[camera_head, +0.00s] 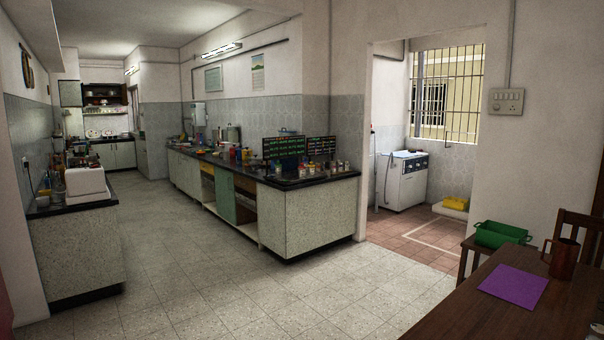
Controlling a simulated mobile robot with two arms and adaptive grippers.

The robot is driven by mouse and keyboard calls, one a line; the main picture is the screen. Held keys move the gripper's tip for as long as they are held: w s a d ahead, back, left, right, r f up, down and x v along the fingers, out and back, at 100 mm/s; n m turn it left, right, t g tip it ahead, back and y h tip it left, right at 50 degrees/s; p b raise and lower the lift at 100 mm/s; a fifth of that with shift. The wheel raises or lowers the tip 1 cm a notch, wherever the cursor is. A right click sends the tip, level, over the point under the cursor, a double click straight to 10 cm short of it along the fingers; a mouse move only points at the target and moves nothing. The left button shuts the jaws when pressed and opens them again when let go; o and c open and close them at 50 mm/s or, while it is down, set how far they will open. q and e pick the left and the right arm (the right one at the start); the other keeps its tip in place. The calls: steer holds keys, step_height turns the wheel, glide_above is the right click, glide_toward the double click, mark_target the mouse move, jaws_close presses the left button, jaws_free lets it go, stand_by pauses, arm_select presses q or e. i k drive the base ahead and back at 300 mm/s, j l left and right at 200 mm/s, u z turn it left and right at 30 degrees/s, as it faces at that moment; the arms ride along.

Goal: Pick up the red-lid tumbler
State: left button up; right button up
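I cannot pick out a red-lid tumbler for certain. A group of small bottles and cups (312,170) stands at the near end of the long counter, too small to tell their lids. A pale, shiny object (597,331) is cut off at the bottom right corner on the table, so its kind is unclear. Neither of my grippers is in view.
A dark wooden table (465,318) at right holds a purple mat (514,285) and a reddish-brown jug (563,258). A green basket (500,234) sits behind it, near chairs. The long counter (318,217) stands mid-room. The tiled floor (190,265) is clear.

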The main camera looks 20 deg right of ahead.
mark_target(301, 169)
steer(key=i+l+z, duration=0.15)
steer(key=i, duration=0.4)
steer(key=i+u, duration=0.1)
steer(key=i, duration=0.8)
steer(key=i+l, duration=0.1)
steer(key=i, duration=0.8)
steer(key=i+l+z, duration=0.2)
steer(key=i+z, duration=0.25)
steer(key=i, duration=0.15)
steer(key=i+z, duration=0.45)
steer(key=i, duration=0.15)
steer(key=i+j+z, duration=0.2)
steer(key=i+z, duration=0.3)
steer(key=i+l+u, duration=0.1)
steer(key=i+u, duration=0.15)
steer(key=i, duration=0.2)
steer(key=i+l+u, duration=0.25)
steer(key=i, duration=0.25)
steer(key=i+l+u, duration=0.25)
steer(key=i, duration=0.2)
steer(key=i+l+u, duration=0.25)
steer(key=i, duration=0.2)
